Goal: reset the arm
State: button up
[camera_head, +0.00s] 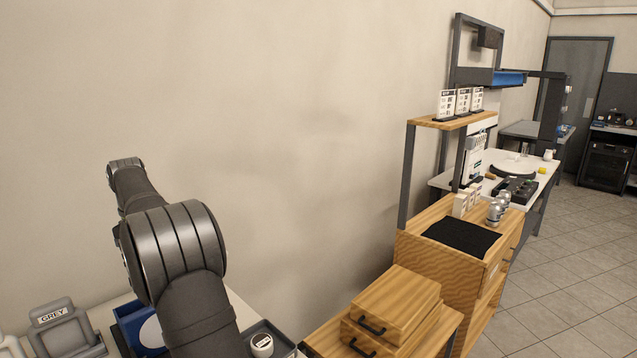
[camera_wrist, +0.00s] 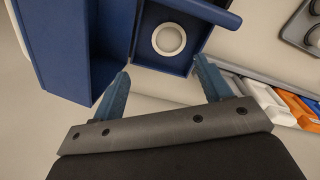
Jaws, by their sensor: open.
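My gripper (camera_wrist: 160,88) shows in the wrist view with its two blue fingers spread apart. Nothing is between the fingers. Beyond the fingertips is a blue open box (camera_wrist: 172,68) with a white ring (camera_wrist: 169,39) in it. In the head view my dark arm rises at the lower left, and its gripper end is not clearly seen there. A blue holder (camera_head: 128,318) with a white round face shows behind the arm.
A grey bin labelled GREY (camera_head: 56,325) stands at the lower left. A wooden box with drawers (camera_head: 395,305) and a wooden cabinet (camera_head: 415,258) with a black mat (camera_head: 461,236) stand to the right. Orange and blue pieces (camera_wrist: 285,103) lie right of my gripper. The wall is close behind the arm.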

jog(key=a+f+m, duration=0.1)
jog(key=a+f, duration=0.2)
jog(key=f, duration=0.2)
jog(key=shift+s+a, duration=0.15)
jog(key=shift+a, duration=0.05)
jog(key=shift+f, duration=0.1)
